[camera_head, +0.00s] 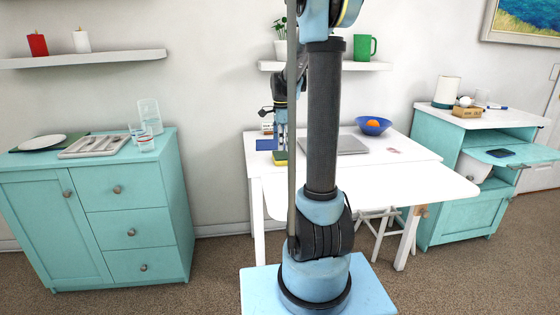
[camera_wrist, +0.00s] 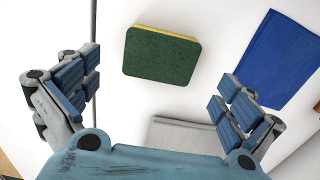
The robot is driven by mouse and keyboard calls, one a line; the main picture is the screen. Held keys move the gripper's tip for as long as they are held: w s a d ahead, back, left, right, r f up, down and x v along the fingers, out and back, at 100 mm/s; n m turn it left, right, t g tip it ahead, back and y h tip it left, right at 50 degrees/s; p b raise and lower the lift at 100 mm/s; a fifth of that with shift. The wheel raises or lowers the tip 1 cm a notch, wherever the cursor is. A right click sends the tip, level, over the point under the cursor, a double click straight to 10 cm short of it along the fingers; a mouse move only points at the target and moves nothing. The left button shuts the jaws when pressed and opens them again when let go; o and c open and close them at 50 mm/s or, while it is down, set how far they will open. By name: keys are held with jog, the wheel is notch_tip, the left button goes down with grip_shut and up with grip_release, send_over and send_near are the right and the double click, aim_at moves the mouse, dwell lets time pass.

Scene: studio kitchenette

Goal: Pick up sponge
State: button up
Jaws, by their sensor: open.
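The sponge (camera_wrist: 161,57) has a dark green scouring face and a thin yellow edge. It lies flat on the white table (camera_head: 421,183), between and ahead of my open fingers in the wrist view. In the head view the sponge (camera_head: 281,158) shows near the table's left edge, just under my gripper (camera_head: 282,145). My gripper (camera_wrist: 155,95) is open and empty, with one finger on each side of the picture. It is above the sponge and appears apart from it.
A blue flat item (camera_wrist: 278,60) lies near the sponge. A grey laptop-like slab (camera_head: 339,145) and a blue bowl (camera_head: 373,126) with an orange fruit stand farther right on the table. A shelf (camera_head: 345,66) hangs above. The table's front right is clear.

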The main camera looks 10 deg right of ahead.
aim_at(281, 154)
jog(key=shift+w+f, duration=0.1)
jog(key=shift+f, duration=2.4)
jog(key=c, duration=0.8)
jog(key=shift+o, duration=0.2)
notch_tip(281, 154, up, 10)
